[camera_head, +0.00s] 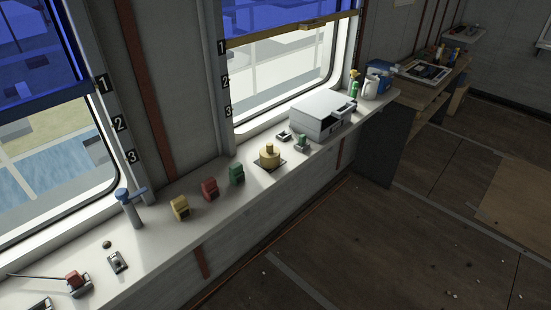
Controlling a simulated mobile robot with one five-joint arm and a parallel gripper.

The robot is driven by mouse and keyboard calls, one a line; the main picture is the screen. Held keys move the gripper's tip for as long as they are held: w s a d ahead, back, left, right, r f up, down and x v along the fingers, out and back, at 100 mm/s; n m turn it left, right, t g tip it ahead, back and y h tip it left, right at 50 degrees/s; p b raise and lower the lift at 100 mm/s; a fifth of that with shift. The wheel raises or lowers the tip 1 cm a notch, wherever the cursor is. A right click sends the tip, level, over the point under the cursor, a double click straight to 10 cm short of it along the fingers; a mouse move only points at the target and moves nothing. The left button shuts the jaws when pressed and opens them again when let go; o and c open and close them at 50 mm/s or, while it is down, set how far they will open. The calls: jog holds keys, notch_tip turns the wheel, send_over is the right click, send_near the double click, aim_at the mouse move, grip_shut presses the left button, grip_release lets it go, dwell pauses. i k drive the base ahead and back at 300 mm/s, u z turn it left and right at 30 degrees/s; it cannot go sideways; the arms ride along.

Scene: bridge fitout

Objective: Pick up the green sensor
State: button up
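A small dark green block (237,173), which looks like the green sensor, stands on the white window ledge (160,240). It is at the right end of a short row with a red block (210,189) and a yellow block (180,207). The three stand apart from each other. A second small item with a green top (302,142) sits farther along the ledge, in front of a white printer-like box; I cannot tell exactly what it is. My gripper is not in view.
A round yellow fixture (269,156) stands right of the green block. A blue-topped post (131,207) and a red-handled lever (77,283) are at the left. The white box (322,113) stands farther back. A wooden desk (433,68) is at back right. The brown floor (400,240) is mostly clear.

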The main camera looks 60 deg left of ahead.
aim_at(236, 174)
jog(key=i, duration=1.15)
jog(key=u, duration=1.65)
jog(key=k, duration=0.2)
jog(key=u, duration=2.6)
jog(key=i, duration=1)
jog(key=u, duration=0.35)
